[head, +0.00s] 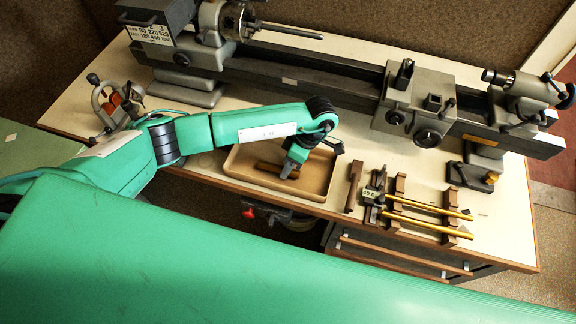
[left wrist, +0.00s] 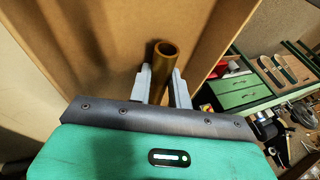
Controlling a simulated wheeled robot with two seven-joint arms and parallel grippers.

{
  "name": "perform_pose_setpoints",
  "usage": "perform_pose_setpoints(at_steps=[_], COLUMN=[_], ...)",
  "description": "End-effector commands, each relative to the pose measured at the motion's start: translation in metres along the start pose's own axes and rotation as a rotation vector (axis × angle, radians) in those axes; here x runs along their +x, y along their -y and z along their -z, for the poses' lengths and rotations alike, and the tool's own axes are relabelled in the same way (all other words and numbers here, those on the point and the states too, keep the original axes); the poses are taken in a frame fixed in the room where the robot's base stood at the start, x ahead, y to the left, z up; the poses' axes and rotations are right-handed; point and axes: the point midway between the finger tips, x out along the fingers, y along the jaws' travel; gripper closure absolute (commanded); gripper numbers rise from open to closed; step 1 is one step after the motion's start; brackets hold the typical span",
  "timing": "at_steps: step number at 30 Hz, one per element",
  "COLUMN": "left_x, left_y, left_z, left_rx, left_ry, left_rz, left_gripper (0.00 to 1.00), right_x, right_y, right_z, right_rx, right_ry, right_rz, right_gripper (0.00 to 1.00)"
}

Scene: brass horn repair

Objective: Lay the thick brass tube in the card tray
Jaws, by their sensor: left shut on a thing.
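My left gripper (head: 288,168) is over the card tray (head: 234,170), a shallow tan tray near the front edge of the bench. It is shut on the thick brass tube (head: 268,167), which shows partly behind the fingers inside the tray's outline. In the left wrist view the brass tube (left wrist: 163,58) stands between the two grey fingers (left wrist: 160,88), its open hollow end facing the camera. The tray floor (left wrist: 110,40) fills the background there. I cannot tell whether the tube touches the floor. My right gripper is not in view.
Right of the tray, wooden racks (head: 396,188) hold brass tubes (head: 430,206), with a small gauge block (head: 371,192) alongside. A grey lathe (head: 330,85) runs along the back of the bench. A clamp-like fixture (head: 115,103) stands at the left.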

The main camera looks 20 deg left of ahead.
Motion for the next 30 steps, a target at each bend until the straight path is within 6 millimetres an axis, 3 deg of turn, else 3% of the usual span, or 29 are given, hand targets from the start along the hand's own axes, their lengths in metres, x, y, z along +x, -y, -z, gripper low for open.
perform_pose_setpoints(at_steps=[1, 2, 6, 24, 25, 30], left_x=[0.0017, 0.0014, 0.0011, 0.0047, 0.0048, 0.0055], left_y=[-0.0008, -0.0007, -0.0005, -0.0004, -0.0003, -0.0003], left_z=[-0.0005, -0.0004, -0.0003, -0.0007, -0.0007, -0.0008], left_rx=[0.000, 0.000, 0.000, 0.000, 0.000, 0.000], left_ry=[0.000, 0.000, 0.000, -0.001, -0.001, -0.001], left_rz=[0.000, 0.000, 0.000, 0.003, 0.003, 0.003], left_gripper=[1.00, 0.79, 0.55, 0.57, 0.52, 0.49], right_x=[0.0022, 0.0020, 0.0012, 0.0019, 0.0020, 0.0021], right_y=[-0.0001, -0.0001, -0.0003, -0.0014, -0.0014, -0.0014], right_z=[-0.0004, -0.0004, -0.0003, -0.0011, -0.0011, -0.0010], right_rx=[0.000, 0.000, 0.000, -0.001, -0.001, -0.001], right_ry=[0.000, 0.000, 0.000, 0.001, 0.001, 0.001], right_rz=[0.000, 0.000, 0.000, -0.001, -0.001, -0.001], right_gripper=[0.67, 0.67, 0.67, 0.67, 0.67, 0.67])
